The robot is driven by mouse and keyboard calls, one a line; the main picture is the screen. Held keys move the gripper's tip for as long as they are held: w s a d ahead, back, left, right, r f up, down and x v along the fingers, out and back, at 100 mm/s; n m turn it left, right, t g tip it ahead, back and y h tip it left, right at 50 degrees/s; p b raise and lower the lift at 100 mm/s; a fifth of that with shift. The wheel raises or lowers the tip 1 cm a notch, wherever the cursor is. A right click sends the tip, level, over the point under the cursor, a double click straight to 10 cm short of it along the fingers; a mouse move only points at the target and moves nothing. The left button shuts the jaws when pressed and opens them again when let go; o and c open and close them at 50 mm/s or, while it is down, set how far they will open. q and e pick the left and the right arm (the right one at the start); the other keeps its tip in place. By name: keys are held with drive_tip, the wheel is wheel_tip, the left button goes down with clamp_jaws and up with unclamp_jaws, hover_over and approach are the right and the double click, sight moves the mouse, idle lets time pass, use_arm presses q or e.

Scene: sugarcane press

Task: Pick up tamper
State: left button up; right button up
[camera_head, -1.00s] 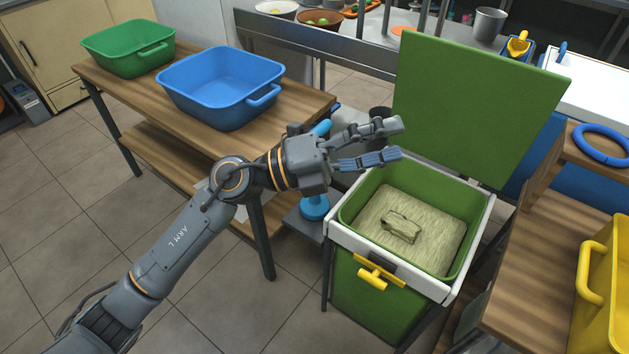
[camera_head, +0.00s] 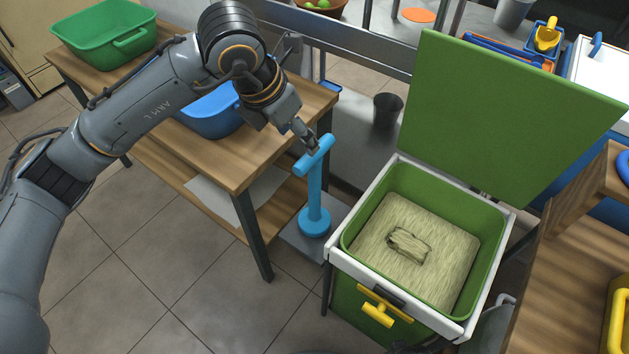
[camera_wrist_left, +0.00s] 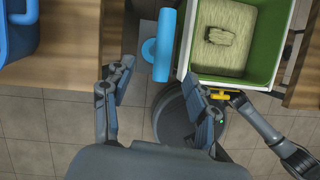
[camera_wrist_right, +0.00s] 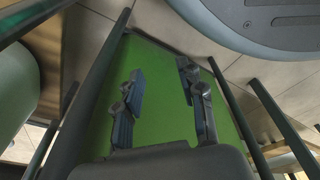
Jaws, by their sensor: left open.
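The tamper (camera_head: 315,190) is blue, with a T-handle on top, a straight shaft and a round foot. It stands upright on a low grey platform between the wooden table and the green bin. My left gripper (camera_head: 309,138) is at the T-handle in the head view, pointing down. In the left wrist view the tamper (camera_wrist_left: 164,45) lies ahead, between the lines of the two spread fingers (camera_wrist_left: 158,90), with nothing between the pads. My right gripper (camera_wrist_right: 158,100) shows only in the right wrist view, with its fingers apart and empty, facing a green panel.
The green bin (camera_head: 375,191) holds pressed fibre with a small bundle on top, and its lid (camera_head: 500,120) stands open. A blue tub (camera_head: 212,115) and a green tub (camera_head: 105,38) sit on the wooden table (camera_head: 230,165). A dark cup (camera_head: 387,110) stands behind.

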sight(307, 155)
use_arm(q)
drive_tip(key=x, duration=0.4)
drive_tip(key=shift+s+d+f, duration=0.1)
drive_tip(key=shift+s+f, duration=0.15)
drive_tip(key=shift+f, duration=0.05)
drive_tip(key=x, duration=0.2)
drive_tip(key=shift+w+d+f, duration=0.1)
drive_tip(key=shift+w+f, duration=0.05)
drive_tip(key=shift+f, duration=0.1)
drive_tip(key=shift+w+d+f, duration=0.15)
drive_tip(key=shift+w+f, duration=0.05)
drive_tip(key=shift+f, duration=0.45)
drive_tip(key=x, duration=0.4)
drive_tip(key=shift+s+f, duration=0.1)
drive_tip(key=shift+f, duration=0.3)
drive_tip(key=c, duration=1.1)
clamp_jaws()
use_arm(e)
drive_tip(key=shift+s+r, duration=0.35)
drive_tip(key=shift+r, duration=0.2)
